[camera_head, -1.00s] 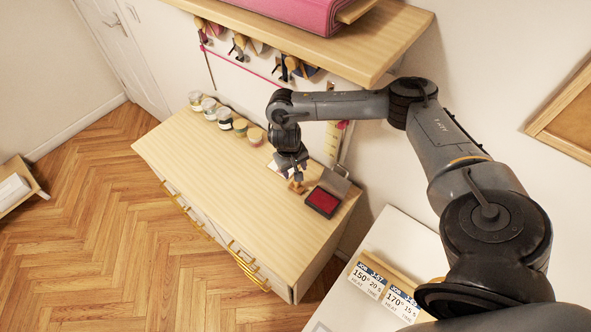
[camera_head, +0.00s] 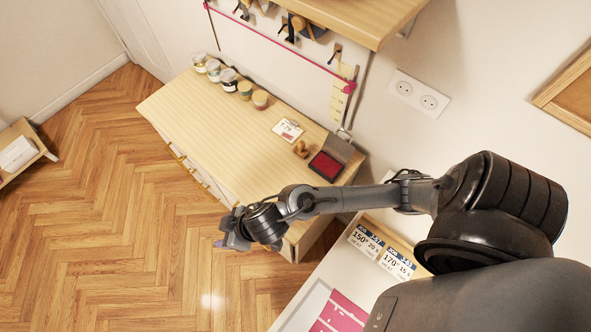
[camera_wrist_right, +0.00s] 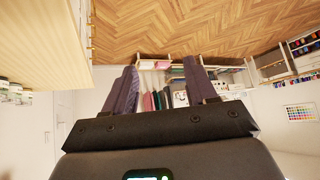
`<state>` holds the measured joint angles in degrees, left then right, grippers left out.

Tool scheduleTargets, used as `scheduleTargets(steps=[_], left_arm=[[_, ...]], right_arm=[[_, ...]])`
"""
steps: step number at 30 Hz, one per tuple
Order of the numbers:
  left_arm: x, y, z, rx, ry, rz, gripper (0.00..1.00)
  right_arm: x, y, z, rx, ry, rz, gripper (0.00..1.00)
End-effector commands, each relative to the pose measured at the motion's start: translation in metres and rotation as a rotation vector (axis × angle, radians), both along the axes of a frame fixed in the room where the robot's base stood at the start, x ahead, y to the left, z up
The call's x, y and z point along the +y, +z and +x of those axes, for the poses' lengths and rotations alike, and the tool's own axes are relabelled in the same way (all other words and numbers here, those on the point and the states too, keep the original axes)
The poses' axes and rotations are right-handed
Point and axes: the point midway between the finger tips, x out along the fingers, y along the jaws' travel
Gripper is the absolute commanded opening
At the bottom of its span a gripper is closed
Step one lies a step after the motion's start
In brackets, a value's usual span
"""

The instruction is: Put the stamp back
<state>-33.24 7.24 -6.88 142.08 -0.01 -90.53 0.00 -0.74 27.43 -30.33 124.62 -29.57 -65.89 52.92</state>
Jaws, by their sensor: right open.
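The small wooden stamp (camera_head: 300,149) stands on the pale wooden cabinet top (camera_head: 215,120), just left of the ink pad (camera_head: 326,166). The red pad lies in a case with its grey lid open. A small white card (camera_head: 287,130) lies beside the stamp. My right gripper (camera_head: 222,243) is out in front of the cabinet, over the floor, well apart from the stamp. In the right wrist view its two dark fingers (camera_wrist_right: 160,78) are spread with nothing between them. My left gripper is not in view.
Several small jars (camera_head: 230,80) stand along the back left of the cabinet. A wooden shelf (camera_head: 350,18) hangs above, with tools below it. My right arm crosses the cabinet's right front corner. A white table with cards (camera_head: 367,243) is at lower right.

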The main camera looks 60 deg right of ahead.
Motion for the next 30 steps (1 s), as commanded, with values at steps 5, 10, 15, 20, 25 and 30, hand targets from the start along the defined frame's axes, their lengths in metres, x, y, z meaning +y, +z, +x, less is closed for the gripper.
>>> scheduleTargets(steps=[5, 10, 15, 20, 25, 30], left_arm=[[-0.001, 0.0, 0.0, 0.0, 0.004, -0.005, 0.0], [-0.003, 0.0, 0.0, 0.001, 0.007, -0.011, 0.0], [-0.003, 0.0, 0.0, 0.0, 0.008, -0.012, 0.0], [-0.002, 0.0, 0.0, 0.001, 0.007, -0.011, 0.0], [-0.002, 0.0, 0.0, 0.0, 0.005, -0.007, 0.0], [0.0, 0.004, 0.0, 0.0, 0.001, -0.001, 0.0]], right_arm=[[-0.046, 0.006, -0.043, 0.092, -0.122, -0.069, 0.56], [-0.095, -0.001, -0.091, 0.236, -0.187, -0.136, 0.56], [-0.121, -0.006, -0.125, 0.332, -0.206, -0.166, 0.56], [-0.128, -0.007, -0.135, 0.36, -0.208, -0.174, 0.56], [-0.128, -0.007, -0.134, 0.359, -0.207, -0.175, 0.56], [-0.128, -0.003, -0.134, 0.358, -0.207, -0.175, 0.56]])
